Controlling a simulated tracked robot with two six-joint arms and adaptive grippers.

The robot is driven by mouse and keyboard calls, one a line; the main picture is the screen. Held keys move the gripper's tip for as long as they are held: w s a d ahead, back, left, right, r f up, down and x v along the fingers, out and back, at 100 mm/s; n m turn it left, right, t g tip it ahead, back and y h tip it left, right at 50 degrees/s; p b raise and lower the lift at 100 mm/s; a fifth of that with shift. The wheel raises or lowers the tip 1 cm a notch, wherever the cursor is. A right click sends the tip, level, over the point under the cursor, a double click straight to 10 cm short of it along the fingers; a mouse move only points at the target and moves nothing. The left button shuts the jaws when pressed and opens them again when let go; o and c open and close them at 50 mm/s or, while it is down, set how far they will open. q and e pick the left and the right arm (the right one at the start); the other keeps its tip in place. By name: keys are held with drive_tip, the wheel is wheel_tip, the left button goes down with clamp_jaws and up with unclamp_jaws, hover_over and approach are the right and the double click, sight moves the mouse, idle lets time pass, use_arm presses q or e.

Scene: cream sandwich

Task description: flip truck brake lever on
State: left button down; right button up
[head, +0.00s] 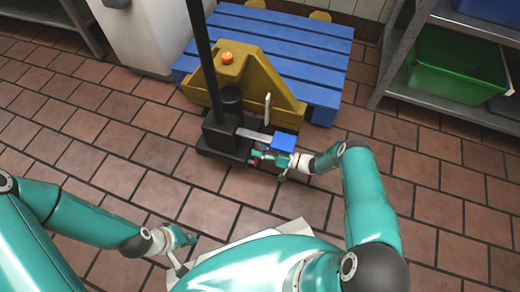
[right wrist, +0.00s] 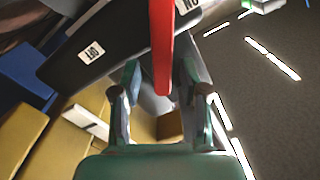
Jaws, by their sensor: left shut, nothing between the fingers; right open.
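The yellow truck (head: 240,80) with a black mast stands on the tiled floor in the head view. In the right wrist view, a black panel (right wrist: 120,40) on it bears an OFF label (right wrist: 91,52) and an ON label (right wrist: 188,5). The red brake lever (right wrist: 162,45) crosses the panel close beside the ON label. My right gripper (head: 258,157) is at the truck's black base; in the wrist view its open fingers (right wrist: 160,82) stand either side of the lever's lower end. I cannot tell whether they touch it. My left gripper (head: 188,237) is shut and empty, low and left.
A blue pallet (head: 310,40) lies behind the truck. A small blue block (head: 284,142) on a grey bar is beside my right gripper. A metal shelf (head: 385,75) with a green crate (head: 450,70) stands at right. Floor tiles are clear at left and right.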

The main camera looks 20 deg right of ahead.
drive_tip(key=v, duration=1.2)
drive_tip(key=shift+f, duration=0.1)
